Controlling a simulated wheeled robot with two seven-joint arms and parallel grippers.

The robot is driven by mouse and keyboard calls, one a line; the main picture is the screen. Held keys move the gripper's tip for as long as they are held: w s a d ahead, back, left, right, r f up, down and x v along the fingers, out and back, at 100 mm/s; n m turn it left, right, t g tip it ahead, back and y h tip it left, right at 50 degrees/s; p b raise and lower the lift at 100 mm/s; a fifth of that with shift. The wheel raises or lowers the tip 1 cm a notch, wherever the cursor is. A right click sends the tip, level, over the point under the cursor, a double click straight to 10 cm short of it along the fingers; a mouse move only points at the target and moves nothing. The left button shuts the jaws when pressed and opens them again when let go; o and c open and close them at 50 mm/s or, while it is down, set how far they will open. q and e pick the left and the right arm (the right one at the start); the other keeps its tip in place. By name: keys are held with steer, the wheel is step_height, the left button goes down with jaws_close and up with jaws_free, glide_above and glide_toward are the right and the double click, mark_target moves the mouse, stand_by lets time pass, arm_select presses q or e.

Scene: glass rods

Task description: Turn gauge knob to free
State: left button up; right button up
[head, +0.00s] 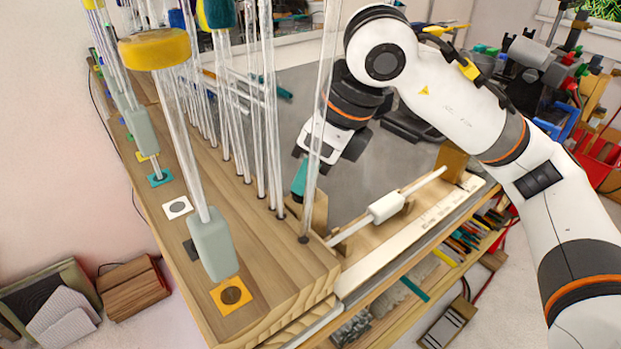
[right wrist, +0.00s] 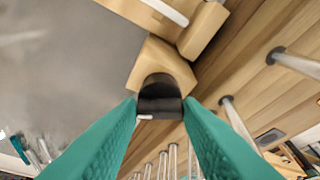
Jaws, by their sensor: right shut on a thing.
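The gauge knob (right wrist: 160,98) is black and rounded, with a small white mark at its lower left, on a light wooden block (right wrist: 163,66) in the right wrist view. My right gripper (right wrist: 160,106) has its teal fingers on either side of the knob and is shut on it. In the head view the right gripper (head: 300,180) reaches down to the wooden block (head: 318,212) at the left end of the gauge; the knob is hidden there. A white rod with a thick pale grip (head: 386,207) lies along the gauge. My left gripper is not in view.
Upright glass rods (head: 262,110) stand in a wooden rack (head: 255,235) close to the left of my right gripper. A rod with a yellow cap (head: 155,48) stands nearer the front. A grey work surface (head: 385,165) lies behind the gauge and is mostly clear.

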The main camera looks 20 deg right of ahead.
steer(key=shift+m+b, duration=0.35)
steer(key=shift+m, duration=0.25)
steer(key=shift+r, duration=0.1)
steer(key=o, duration=1)
steer(key=shift+c, duration=0.2)
steer(key=b+v, duration=0.1)
steer(key=v, duration=1.1)
steer(key=shift+s+a, duration=0.25)
